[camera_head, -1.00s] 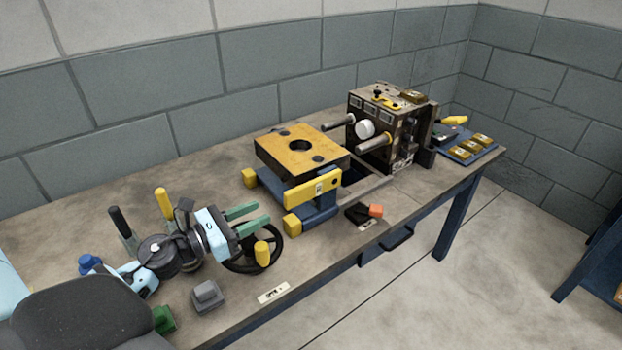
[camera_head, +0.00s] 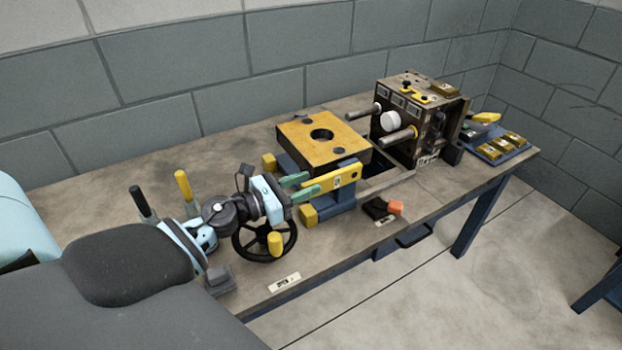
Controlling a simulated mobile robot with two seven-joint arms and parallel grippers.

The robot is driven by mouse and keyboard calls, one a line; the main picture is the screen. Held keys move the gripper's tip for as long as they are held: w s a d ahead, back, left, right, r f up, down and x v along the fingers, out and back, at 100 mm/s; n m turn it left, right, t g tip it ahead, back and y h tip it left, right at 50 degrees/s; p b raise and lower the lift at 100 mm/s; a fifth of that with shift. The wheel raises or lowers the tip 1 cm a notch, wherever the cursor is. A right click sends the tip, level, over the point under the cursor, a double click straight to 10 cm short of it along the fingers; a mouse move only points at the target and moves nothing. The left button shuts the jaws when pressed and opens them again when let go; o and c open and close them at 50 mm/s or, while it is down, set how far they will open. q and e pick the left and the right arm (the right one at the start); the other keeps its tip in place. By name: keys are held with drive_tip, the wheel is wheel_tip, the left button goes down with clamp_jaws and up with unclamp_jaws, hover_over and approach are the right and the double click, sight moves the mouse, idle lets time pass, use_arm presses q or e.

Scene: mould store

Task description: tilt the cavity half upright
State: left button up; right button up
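The cavity half, taken as the yellow-topped block with a round hole (camera_head: 300,148), lies flat on a blue stand (camera_head: 338,204) on the bench. A yellow bar (camera_head: 341,183) with a small label runs along the front of the stand. My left gripper (camera_head: 300,187) has green fingers, spread apart, at the left end of this bar. I cannot tell whether the bar's end lies between the fingers or touches them. The other mould half (camera_head: 418,112), with guide pins and a white round core, stands upright to the right. My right gripper is not in view.
A black handwheel (camera_head: 240,246) with a yellow knob is below my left gripper. Two levers (camera_head: 184,187) stand behind my arm. A blue tray (camera_head: 492,154) is at the far right.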

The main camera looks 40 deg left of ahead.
sight(332, 181)
use_arm(q)
drive_tip(key=shift+x, duration=1.25)
drive_tip(key=shift+c, duration=0.3)
clamp_jaws()
